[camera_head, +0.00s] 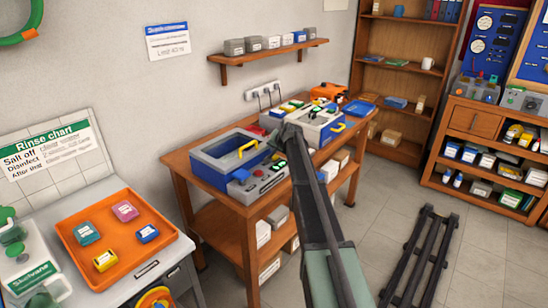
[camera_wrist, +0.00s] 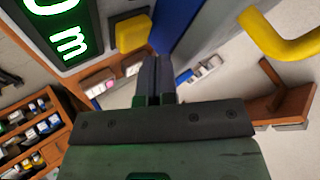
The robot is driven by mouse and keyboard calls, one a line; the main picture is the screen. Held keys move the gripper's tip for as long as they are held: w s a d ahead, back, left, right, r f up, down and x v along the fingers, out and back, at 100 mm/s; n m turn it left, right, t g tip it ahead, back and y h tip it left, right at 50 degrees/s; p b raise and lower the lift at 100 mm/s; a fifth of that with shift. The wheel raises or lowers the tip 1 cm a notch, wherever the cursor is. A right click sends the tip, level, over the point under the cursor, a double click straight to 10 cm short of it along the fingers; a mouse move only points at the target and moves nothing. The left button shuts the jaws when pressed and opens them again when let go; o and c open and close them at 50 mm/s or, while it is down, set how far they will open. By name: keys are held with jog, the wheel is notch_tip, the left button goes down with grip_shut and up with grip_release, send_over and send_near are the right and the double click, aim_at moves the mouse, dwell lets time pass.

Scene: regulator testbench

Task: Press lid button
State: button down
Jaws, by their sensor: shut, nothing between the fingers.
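A yellow square button (camera_wrist: 132,33) shows in the wrist view beside a dark display panel (camera_wrist: 62,30) with glowing green characters. My gripper (camera_wrist: 155,62) is shut and empty, with its fingertips just below and right of the button in the picture. I cannot tell whether they touch it. A yellow curved handle (camera_wrist: 285,38) is at the upper right. In the head view my gripper (camera_head: 285,132) is over the wooden bench, between a blue and grey testbench unit (camera_head: 215,172) and a white-topped unit (camera_head: 318,128) with a yellow handle. The button is not clear there.
The wooden bench (camera_head: 178,160) also carries an orange item (camera_head: 328,91) at the back. An orange tray (camera_head: 75,238) with several coloured blocks is at lower left. A wall shelf (camera_head: 240,60) hangs above the bench. A dark rack (camera_head: 420,255) lies on the floor at right.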

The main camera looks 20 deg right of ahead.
aim_at(275, 156)
jog(key=shift+f+b, duration=0.4)
jog(key=shift+f, duration=0.05)
jog(key=shift+f+b, duration=0.5)
dwell(0.6)
jog(key=shift+r, duration=0.15)
jog(key=shift+r+p, duration=0.8)
jog(key=shift+p, duration=0.15)
notch_tip(275, 156, up, 5)
jog(key=p, duration=0.5)
jog(key=shift+r, duration=0.1)
